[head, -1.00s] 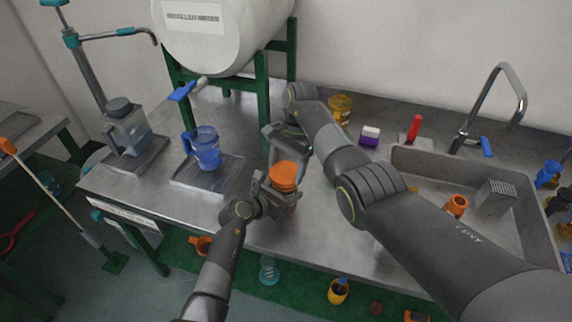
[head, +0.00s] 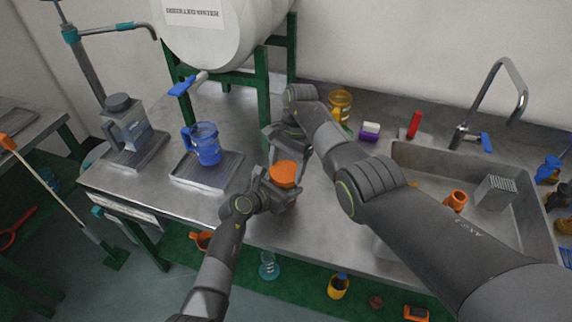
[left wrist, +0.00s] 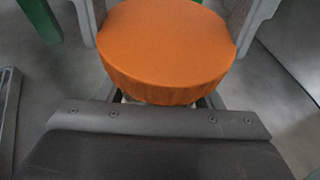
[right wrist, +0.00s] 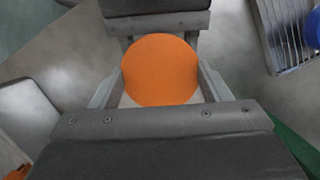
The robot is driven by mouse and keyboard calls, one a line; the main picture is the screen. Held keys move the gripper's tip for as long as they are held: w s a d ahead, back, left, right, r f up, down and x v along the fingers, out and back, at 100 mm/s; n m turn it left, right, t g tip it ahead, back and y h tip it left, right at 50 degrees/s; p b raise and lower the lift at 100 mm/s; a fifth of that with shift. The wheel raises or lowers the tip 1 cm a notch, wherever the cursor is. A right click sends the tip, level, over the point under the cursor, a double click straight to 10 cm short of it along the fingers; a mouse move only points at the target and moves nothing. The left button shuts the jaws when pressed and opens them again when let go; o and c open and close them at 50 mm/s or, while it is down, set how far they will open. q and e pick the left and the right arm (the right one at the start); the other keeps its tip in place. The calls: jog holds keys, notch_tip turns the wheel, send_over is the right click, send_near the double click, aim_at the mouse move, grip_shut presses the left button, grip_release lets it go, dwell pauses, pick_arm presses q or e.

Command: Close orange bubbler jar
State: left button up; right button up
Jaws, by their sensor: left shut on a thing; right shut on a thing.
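The orange bubbler jar's lid (head: 285,173) sits level above the front of the counter, between my two grippers. Its round top also shows in the left wrist view (left wrist: 168,45) and the right wrist view (right wrist: 160,68). My left gripper (head: 281,193) comes from the front left and is shut around the jar at or just below the lid. My right gripper (head: 287,158) reaches in from behind and is shut on the jar around the lid. The jar's body is mostly hidden by the fingers, and the seam under the lid cannot be seen.
A blue jug (head: 207,148) stands on a drip tray (head: 186,179) to the left, with a grey-lidded jug (head: 128,130) beyond. The sink (head: 425,215) is at the right. A yellow container (head: 340,104) stands behind my right arm. The counter's front edge is close below.

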jog(key=shift+f, duration=0.25)
pick_arm(q)
grip_shut()
pick_arm(e)
jog(key=shift+f, duration=0.1)
jog(key=m, duration=0.3)
jog(key=shift+t+y, duration=0.3)
jog(key=m, duration=0.3)
jog(key=shift+m+t, duration=0.3)
jog(key=shift+t, duration=0.1)
jog(key=o, duration=0.9)
jog(key=shift+o, duration=0.2)
jog(key=shift+s+a+v, duration=0.15)
jog(key=shift+a+v, duration=0.05)
jog(key=shift+v, duration=0.95)
jog(key=shift+s+a+v, duration=0.1)
jog(key=shift+a+v, duration=0.1)
jog(key=shift+v, duration=0.9)
